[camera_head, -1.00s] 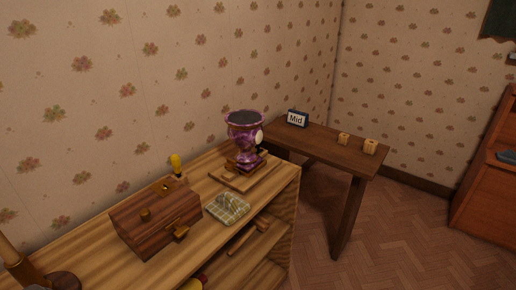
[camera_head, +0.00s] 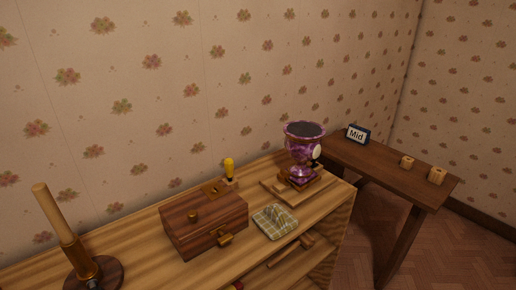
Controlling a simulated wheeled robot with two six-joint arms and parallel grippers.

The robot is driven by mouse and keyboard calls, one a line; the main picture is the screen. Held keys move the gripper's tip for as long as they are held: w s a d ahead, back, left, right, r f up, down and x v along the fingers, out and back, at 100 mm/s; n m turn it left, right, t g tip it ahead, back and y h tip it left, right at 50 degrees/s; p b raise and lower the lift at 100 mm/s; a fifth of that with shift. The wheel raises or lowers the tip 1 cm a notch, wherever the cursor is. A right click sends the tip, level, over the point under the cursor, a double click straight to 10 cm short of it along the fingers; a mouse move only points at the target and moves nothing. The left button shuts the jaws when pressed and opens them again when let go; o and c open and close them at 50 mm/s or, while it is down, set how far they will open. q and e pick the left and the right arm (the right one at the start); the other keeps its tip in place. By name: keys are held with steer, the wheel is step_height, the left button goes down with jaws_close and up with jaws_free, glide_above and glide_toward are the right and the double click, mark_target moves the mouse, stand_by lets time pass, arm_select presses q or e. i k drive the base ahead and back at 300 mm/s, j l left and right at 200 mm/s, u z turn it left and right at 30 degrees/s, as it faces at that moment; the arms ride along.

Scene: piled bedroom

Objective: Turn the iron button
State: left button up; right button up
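I cannot make out for certain an iron button. A wooden box (camera_head: 207,222) stands on the light wooden shelf unit (camera_head: 140,222). At the lower left, a wooden rod (camera_head: 54,212) in a brass-coloured holder leans on a dark round base (camera_head: 107,272). A small dark grey piece shows at the bottom of that base, cut by the picture edge; I cannot tell what it is. Neither of my grippers is in view.
A purple goblet (camera_head: 301,148) stands on a wooden board right of the box. A folded checked cloth (camera_head: 274,222) lies before it. A yellow-handled item (camera_head: 229,168) stands behind the box. A hammer-like tool (camera_head: 289,250) lies below. A dark table (camera_head: 385,163) holds a "Mid" sign (camera_head: 357,134).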

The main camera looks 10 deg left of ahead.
mark_target(314, 164)
steer(key=i+l+u, duration=0.45)
steer(key=l, duration=0.25)
steer(key=l+u, duration=0.25)
steer(key=l, duration=0.15)
steer(key=i+l+u, duration=0.2)
steer(key=l, duration=0.25)
steer(key=l+u, duration=0.25)
steer(key=l, duration=0.15)
